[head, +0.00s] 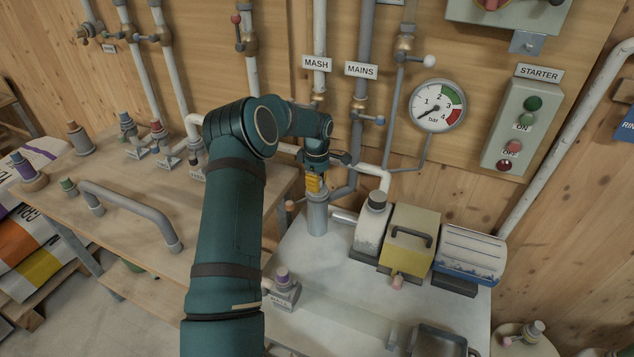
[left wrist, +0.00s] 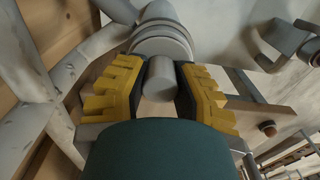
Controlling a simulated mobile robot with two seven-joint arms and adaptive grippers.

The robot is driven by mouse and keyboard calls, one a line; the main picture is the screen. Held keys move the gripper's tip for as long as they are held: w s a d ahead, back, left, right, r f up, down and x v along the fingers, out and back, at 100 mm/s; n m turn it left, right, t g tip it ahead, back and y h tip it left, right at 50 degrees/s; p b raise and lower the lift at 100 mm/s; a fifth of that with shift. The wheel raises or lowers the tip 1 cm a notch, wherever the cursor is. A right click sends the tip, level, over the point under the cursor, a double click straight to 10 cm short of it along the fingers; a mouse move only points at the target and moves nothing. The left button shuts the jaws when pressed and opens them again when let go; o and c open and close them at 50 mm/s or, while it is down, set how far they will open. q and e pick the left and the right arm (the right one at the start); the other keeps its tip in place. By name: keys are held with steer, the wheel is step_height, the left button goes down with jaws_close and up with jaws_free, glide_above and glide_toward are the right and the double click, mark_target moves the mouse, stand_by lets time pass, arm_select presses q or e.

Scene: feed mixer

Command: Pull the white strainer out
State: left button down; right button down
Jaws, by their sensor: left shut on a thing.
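My left gripper (head: 316,184) comes down from above over an upright grey cylindrical housing (head: 317,216) at the back left corner of the pale bench. In the left wrist view its yellow-padded fingers (left wrist: 159,90) are shut on a short, pale grey round stem (left wrist: 160,78), which I take to be the white strainer's grip. The stem lines up with the wider, ringed housing (left wrist: 162,38) just beyond the fingers. The strainer's body is hidden, and I cannot tell how far it sits inside the housing. My right gripper is not in view.
To the right of the housing stand a white pump body (head: 369,229), a yellow box with a handle (head: 408,243) and a blue-and-white motor (head: 467,256). Wall pipes and a pressure gauge (head: 438,105) are close behind.

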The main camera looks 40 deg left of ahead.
arm_select(q)
steer(key=shift+a+r, duration=0.1)
steer(key=shift+r, duration=0.1)
steer(key=shift+r, duration=0.15)
steer(key=shift+r+p, duration=0.45)
steer(key=shift+r, duration=0.05)
steer(key=shift+r, duration=0.3)
steer(key=shift+r+p, duration=1.45)
steer(key=shift+r, duration=0.9)
steer(key=shift+s+f, duration=0.1)
